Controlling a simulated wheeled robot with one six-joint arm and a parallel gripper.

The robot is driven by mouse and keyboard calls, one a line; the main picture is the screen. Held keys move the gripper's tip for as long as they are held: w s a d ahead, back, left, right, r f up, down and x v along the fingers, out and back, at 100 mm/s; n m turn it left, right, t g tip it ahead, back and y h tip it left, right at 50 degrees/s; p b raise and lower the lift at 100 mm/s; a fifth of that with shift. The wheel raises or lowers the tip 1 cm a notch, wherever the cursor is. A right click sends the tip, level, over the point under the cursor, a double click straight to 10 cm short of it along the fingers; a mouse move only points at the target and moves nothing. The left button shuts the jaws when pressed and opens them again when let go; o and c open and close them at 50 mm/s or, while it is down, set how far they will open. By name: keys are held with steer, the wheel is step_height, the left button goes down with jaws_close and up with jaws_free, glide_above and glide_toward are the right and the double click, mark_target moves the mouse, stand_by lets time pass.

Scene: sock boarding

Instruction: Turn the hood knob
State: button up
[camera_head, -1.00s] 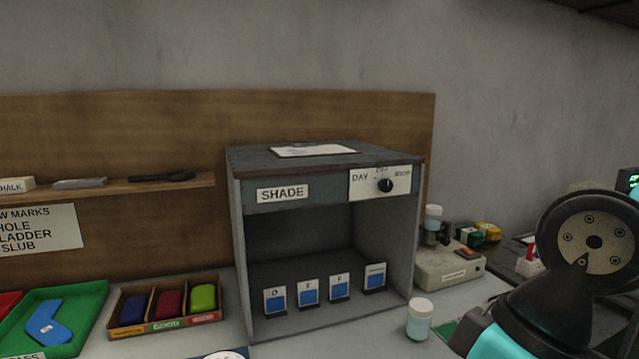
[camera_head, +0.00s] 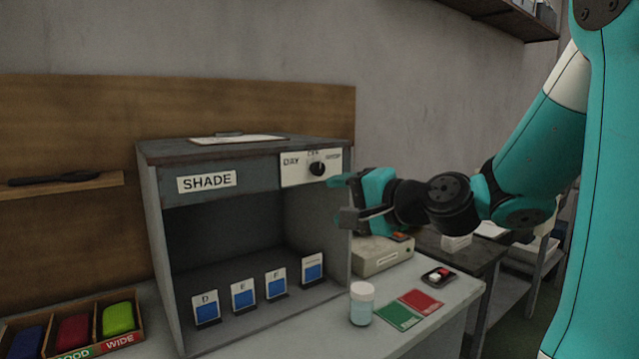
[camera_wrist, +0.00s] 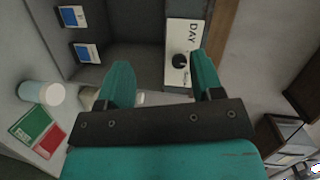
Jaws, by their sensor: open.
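The hood (camera_head: 150,150) is a grey box marked SHADE, open at the front. Its black round knob (camera_head: 317,169) sits on a white plate (camera_head: 291,172) at the upper right of the front, with DAY to its left and other labels above and to its right. The knob also shows in the wrist view (camera_wrist: 180,61), between and beyond the fingertips, nearer the right finger. My gripper (camera_head: 343,199) is open and empty, just right of and below the knob in the head view. I see no contact with the knob.
Several blue-marked sample cards (camera_head: 244,295) stand inside the hood. A white-lidded jar (camera_head: 362,303) and green and red cards (camera_head: 421,302) lie on the bench below my gripper. A pale box (camera_head: 375,262) stands beside the hood. A box of coloured pads (camera_head: 72,328) is at left.

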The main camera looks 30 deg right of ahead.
steer(key=d+r+m+t+h, duration=0.2)
steer(key=d+m+h, duration=0.2)
steer(key=d, duration=0.3)
steer(key=p, duration=1.5)
glide_toward(321, 170)
steer(key=w, duration=0.8)
steer(key=shift+w+a+r, duration=0.1)
steer(key=shift+w+a, duration=0.05)
steer(key=shift+w, duration=0.25)
steer(key=shift+w+f, duration=0.2)
steer(key=shift+w, duration=0.35)
steer(key=c, duration=0.9)
